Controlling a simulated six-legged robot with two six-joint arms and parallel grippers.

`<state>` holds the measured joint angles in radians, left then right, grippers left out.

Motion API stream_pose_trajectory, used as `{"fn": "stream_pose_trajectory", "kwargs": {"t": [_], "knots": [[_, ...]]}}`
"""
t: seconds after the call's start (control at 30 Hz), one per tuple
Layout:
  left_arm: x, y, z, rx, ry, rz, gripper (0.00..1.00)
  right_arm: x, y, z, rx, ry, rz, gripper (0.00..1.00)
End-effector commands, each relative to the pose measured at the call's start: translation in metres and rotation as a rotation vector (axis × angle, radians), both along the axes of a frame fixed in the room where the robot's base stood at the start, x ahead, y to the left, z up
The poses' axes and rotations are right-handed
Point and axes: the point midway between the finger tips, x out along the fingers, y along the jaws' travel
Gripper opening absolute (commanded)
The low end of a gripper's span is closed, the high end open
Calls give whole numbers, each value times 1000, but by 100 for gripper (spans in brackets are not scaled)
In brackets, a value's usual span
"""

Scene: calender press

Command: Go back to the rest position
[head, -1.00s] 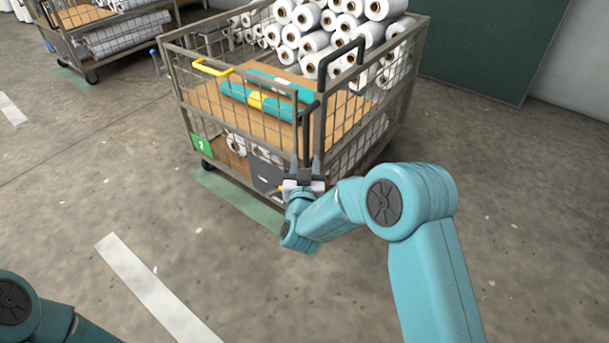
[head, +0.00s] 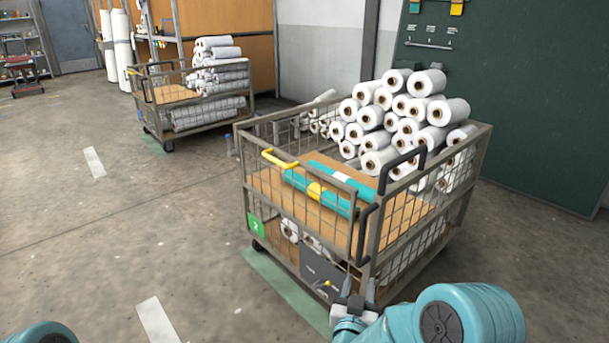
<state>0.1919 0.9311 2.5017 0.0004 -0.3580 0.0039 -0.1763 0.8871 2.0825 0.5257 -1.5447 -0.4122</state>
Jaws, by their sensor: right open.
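My right gripper (head: 359,284) is open at the bottom, right of centre, just in front of the near corner of a wire-mesh cart (head: 262,205). Nothing shows between its fingers. I cannot tell whether it touches the cart. My teal right arm comes in from the lower right. Only a small piece of my left arm shows at the bottom left corner, and its gripper is out of view.
The cart bears a green "2" sign (head: 256,225), teal rolls (head: 300,180) and a stack of white rolls (head: 405,120). A second cart (head: 150,110) stands farther back left. A dark green board (head: 540,110) is at right. The left floor is clear.

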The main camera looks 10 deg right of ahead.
Motion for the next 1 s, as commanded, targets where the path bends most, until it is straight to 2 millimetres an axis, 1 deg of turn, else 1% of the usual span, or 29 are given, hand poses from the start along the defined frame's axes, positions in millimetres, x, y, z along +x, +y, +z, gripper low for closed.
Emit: {"fn": "stream_pose_trajectory", "kwargs": {"t": [0.03, 0.07, 0.1, 0.13, 0.17, 0.2, 0.27, 0.3, 0.33, 0.37, 0.4, 0.47, 0.5, 0.57, 0.6, 0.67, 0.7, 0.77, 0.8, 0.83, 0.97, 1.0], "knots": [[0, 0, 0, 0, 0, 0, 43, -1, -17, -8, -1, 15, -31, 43], [0, 0, 0, 0, 0, 0, 43, -3, -29, -15, -2, 32, -53, 43], [0, 0, 0, 0, 0, 0, 43, -11, -47, -31, -5, 69, -76, 43], [0, 0, 0, 0, 0, 0, 43, -19, -58, -47, -3, 118, -75, 43], [0, 0, 0, 0, 0, 0, 43, -27, -64, -68, 13, 185, -55, 43], [0, 0, 0, 0, 0, 0, 43, -41, -65, -98, 55, 287, -12, 43], [0, 0, 0, 0, 0, 0, 43, -67, -59, -141, 143, 445, 63, 43], [0, 0, 0, 0, 0, 0, 43, -86, -51, -165, 206, 547, 110, 43], [0, 0, 0, 0, 0, 0, 43, -102, -44, -181, 252, 620, 144, 43], [0, 0, 0, 0, 0, 0, 43, -118, -36, -195, 297, 691, 176, 43], [0, 0, 0, 0, 0, 0, 43, -139, -25, -210, 353, 779, 215, 43], [0, 0, 0, 0, 0, 0, 43, -169, -9, -226, 428, 901, 267, 43], [0, 0, 0, 0, 0, 0, 43, -188, 1, -233, 470, 973, 298, 43], [0, 0, 0, 0, 0, 0, 43, -216, 16, -241, 528, 1082, 340, 43], [0, 0, 0, 0, 0, 0, 43, -234, 25, -244, 561, 1150, 367, 43], [0, 0, 0, 0, 0, 0, 43, -261, 37, -247, 609, 1253, 399, 43], [0, 0, 0, 0, 0, 0, 43, -278, 44, -248, 639, 1321, 415, 43], [0, 0, 0, 0, 0, 0, 43, -299, 50, -248, 689, 1417, 418, 43], [0, 0, 16, 0, 1, 0, 43, -301, 51, -231, 713, 1431, 399, 43], [-1, 0, 29, 0, 2, -1, 43, -300, 51, -218, 709, 1426, 400, 43], [-1, -1, 64, 0, 1, -5, 43, -301, 52, -185, 706, 1427, 403, 43], [-1, -1, 75, -1, 2, -6, 43, -301, 52, -173, 705, 1428, 404, 43]]}}
